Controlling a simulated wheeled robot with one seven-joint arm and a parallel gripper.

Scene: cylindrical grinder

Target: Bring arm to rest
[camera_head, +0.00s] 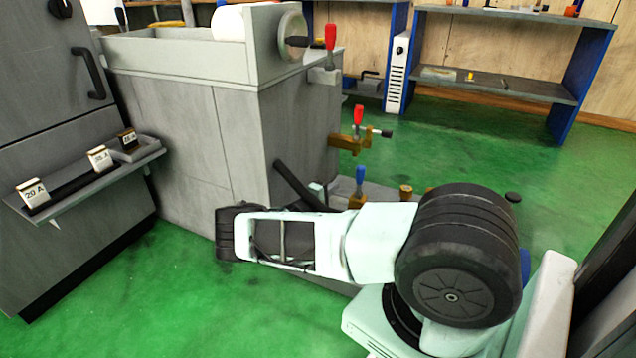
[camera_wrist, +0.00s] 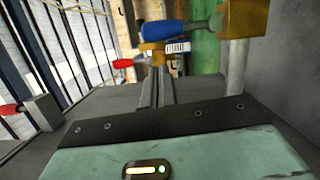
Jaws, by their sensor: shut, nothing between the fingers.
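My arm (camera_head: 380,240), pale green and white with black joints, reaches left across the lower middle of the head view, in front of the grey machine. It is bent, not straight. My gripper (camera_wrist: 157,78) shows in the wrist view as two narrow grey fingers, close together with nothing between them. Beyond them are a blue-handled part (camera_wrist: 180,32) and a red-tipped lever (camera_wrist: 122,63). I cannot make out the gripper's fingertips in the head view. Whether the gripper touches anything is not clear.
The grey machine (camera_head: 175,130) stands behind my arm, with a red-handled clamp (camera_head: 358,116) and a blue handle (camera_head: 360,175) on its right side. A cabinet shelf (camera_head: 75,195) with small labelled blocks juts out at left. Green floor (camera_head: 190,300) is open at lower left. A workbench (camera_head: 500,85) stands behind.

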